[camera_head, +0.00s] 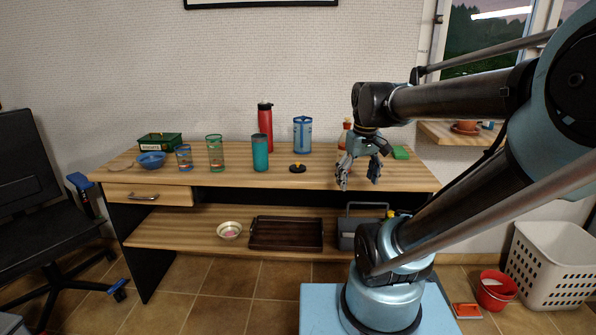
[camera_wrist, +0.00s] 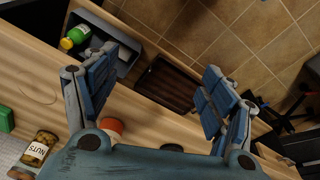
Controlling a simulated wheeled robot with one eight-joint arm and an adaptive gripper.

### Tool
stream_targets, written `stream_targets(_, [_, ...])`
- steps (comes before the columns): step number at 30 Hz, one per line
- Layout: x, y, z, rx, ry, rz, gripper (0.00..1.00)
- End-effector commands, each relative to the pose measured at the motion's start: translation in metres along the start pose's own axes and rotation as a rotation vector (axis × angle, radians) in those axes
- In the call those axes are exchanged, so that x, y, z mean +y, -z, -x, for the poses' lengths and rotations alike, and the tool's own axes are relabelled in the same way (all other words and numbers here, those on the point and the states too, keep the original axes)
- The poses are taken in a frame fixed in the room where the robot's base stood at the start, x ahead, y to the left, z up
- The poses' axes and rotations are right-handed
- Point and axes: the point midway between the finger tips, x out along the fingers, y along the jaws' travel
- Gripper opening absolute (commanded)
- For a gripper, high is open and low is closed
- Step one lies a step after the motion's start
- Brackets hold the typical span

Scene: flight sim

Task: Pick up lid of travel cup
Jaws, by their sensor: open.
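A small dark disc with a yellow top (camera_head: 297,168), which looks like the travel cup lid, lies on the wooden desk (camera_head: 220,178) left of my gripper. A teal travel cup (camera_head: 260,153) stands behind and left of it. My gripper (camera_head: 359,181) is open and empty, fingers pointing down above the right part of the desk, apart from the lid. In the wrist view my gripper (camera_wrist: 160,65) has its blue finger pads spread wide. A dark shape (camera_wrist: 172,148) at the lower edge there may be the lid; the palm partly hides it.
A bottle with an orange top (camera_head: 347,125) stands close behind my gripper. A red bottle (camera_head: 265,127), blue jar (camera_head: 302,135), striped glasses (camera_head: 215,153) and blue bowl (camera_head: 151,160) also stand on the desk. A dark tray (camera_head: 286,247) and grey toolbox (camera_head: 347,240) are on the lower shelf.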

Motion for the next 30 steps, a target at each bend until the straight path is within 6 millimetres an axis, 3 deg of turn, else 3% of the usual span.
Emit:
stream_targets(1, [-0.001,0.018,0.011,-0.007,0.004,0.043,0.76])
stream_targets(9, [-0.015,0.105,0.052,-0.042,0.027,0.279,0.76])
stream_targets(21, [-0.059,0.236,0.083,-0.091,0.064,0.622,0.76])
stream_targets(24, [-0.072,0.262,0.085,-0.100,0.072,0.691,0.76])
stream_targets(30, [-0.089,0.291,0.086,-0.112,0.083,0.776,0.76])
